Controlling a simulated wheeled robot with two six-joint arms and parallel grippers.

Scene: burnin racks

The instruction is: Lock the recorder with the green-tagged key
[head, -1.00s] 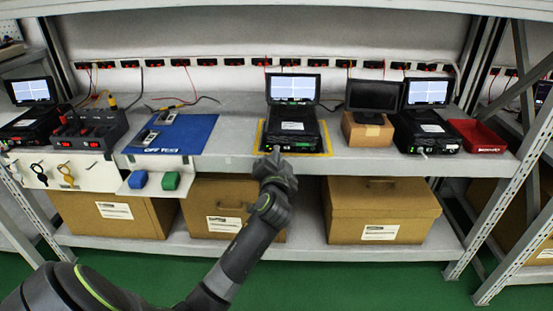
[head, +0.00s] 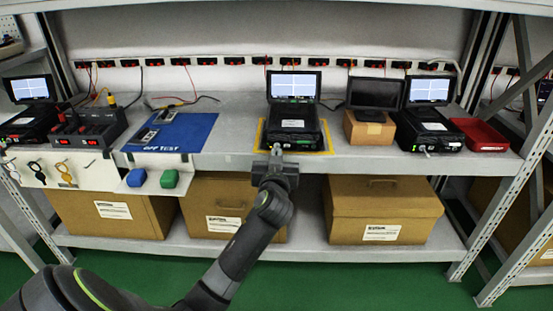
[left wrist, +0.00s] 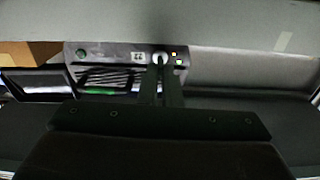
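The middle recorder (head: 291,123) stands open on a yellow-edged mat on the bench, its screen lit. My left gripper (head: 276,150) is at its front panel. In the left wrist view the gripper's fingers (left wrist: 161,82) are close together, with their tips at a round silver lock or key head (left wrist: 160,57) on the panel. Whether they grip it is unclear. No green tag can be made out at the fingers. Keys (head: 65,173) hang from a white board at the left; their tags are small. My right gripper is out of view.
Other recorders stand at the far left and at the right (head: 430,128). A dark monitor on a carton (head: 368,132), a red tray (head: 480,135) and a blue mat (head: 190,135) share the bench. Blue and green blocks (head: 170,179) are at the front edge. Boxes fill the lower shelf.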

